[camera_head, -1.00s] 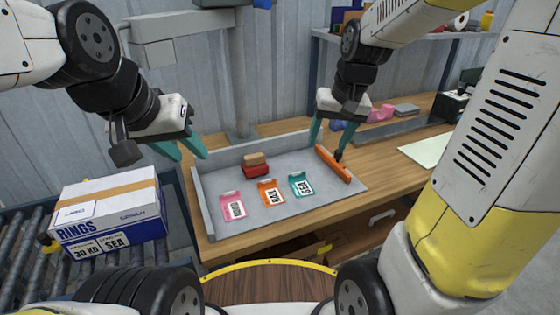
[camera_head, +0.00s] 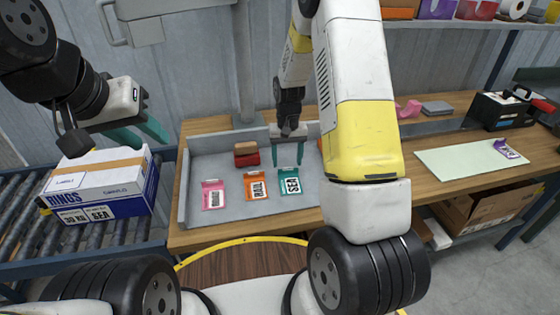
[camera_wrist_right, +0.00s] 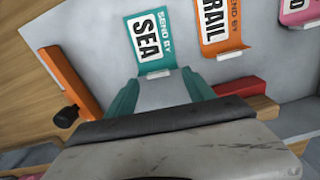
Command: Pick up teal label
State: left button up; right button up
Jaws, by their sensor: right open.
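The teal label (camera_head: 290,187), marked SEA, lies flat in the grey tray (camera_head: 184,205), at the right of a row of labels. In the right wrist view the teal label (camera_wrist_right: 152,42) lies just beyond my fingertips, with a pale clip at its near edge. My right gripper (camera_head: 288,160) is open and points down over the tray, just behind the label. Its teal fingers (camera_wrist_right: 162,88) are apart with nothing between them. My left gripper (camera_head: 152,143) hangs open and empty above the white box, left of the tray.
An orange label (camera_head: 256,187) and a pink label (camera_head: 213,195) lie left of the teal one. A red block (camera_head: 247,159) with a brown top sits behind them. An orange bar (camera_wrist_right: 66,88) shows beside my right gripper. A RINGS box (camera_head: 100,182) stands on rollers at left.

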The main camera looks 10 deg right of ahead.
aim_at(287, 173)
jog(key=shift+w+d+f, duration=0.1)
jog(key=shift+f, duration=0.85)
jog(key=shift+w+d+f, duration=0.1)
jog(key=shift+f, duration=0.85)
grip_shut()
jog(key=shift+r, duration=0.1)
